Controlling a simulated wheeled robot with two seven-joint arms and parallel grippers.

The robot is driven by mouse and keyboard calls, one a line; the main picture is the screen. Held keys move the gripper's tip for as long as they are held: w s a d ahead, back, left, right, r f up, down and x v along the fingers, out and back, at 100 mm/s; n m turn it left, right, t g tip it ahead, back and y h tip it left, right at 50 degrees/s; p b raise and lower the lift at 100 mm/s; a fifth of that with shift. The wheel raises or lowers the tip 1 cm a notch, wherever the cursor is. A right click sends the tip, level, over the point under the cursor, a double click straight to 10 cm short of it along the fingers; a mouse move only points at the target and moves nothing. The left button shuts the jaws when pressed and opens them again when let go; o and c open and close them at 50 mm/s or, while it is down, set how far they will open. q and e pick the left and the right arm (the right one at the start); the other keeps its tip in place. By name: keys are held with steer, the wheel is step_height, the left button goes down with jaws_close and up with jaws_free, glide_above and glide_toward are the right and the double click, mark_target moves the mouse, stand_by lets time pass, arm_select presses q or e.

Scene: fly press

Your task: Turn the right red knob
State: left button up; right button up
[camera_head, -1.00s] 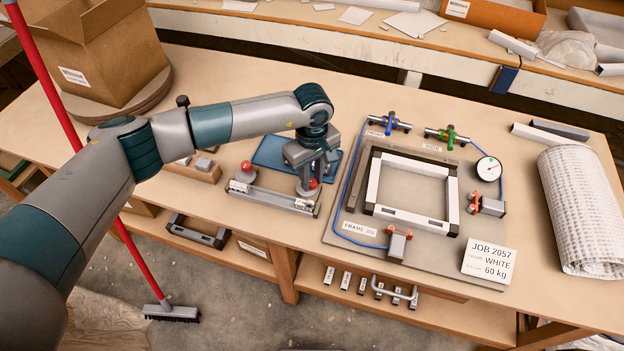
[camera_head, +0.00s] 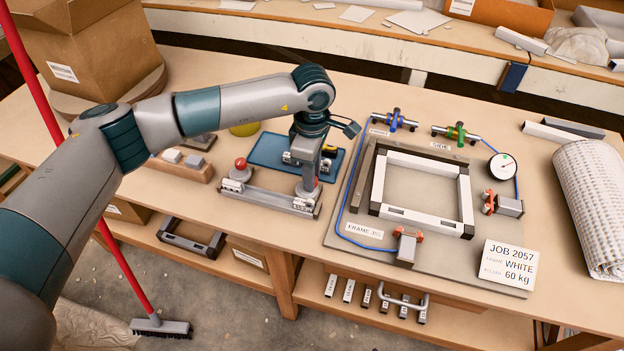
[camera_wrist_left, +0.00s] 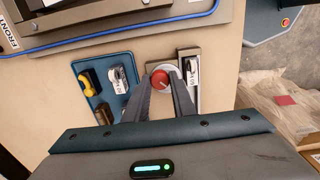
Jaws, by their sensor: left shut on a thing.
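Two knob units sit at the ends of a grey metal bar on the bench. The left red knob (camera_head: 241,163) stands clear on its grey round base. The right red knob is mostly hidden behind my left gripper (camera_head: 308,184) in the head view. In the left wrist view the right red knob (camera_wrist_left: 160,79) shows a small white mark and lies between the tips of my left gripper (camera_wrist_left: 166,84), which is shut on it from above. My right gripper is in neither view.
A blue tray (camera_head: 265,150) with small items lies just behind the bar. The frame jig with a white frame (camera_head: 468,195) and clamps stands to the right. A job card (camera_head: 508,264) is at the bench's front. A wooden block (camera_head: 181,170) stands to the left.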

arm_select(q)
steer(key=n+b, duration=0.4)
steer(key=shift+f+n+b, duration=0.15)
steer(key=shift+n+b, duration=0.25)
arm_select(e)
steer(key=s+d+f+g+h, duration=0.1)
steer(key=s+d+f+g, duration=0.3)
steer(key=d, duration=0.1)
arm_select(q)
steer(key=shift+w+n+b, duration=0.1)
steer(key=shift+n+b, duration=0.2)
steer(key=n+b, duration=0.2)
steer(key=n, duration=0.1)
steer(key=shift+r+n+b, duration=0.2)
steer(key=shift+n+b, duration=0.2)
steer(key=shift+b, duration=0.05)
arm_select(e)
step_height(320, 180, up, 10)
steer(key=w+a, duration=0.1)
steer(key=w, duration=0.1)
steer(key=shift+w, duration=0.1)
arm_select(q)
steer(key=o, duration=1.1)
steer(key=shift+c, duration=0.2)
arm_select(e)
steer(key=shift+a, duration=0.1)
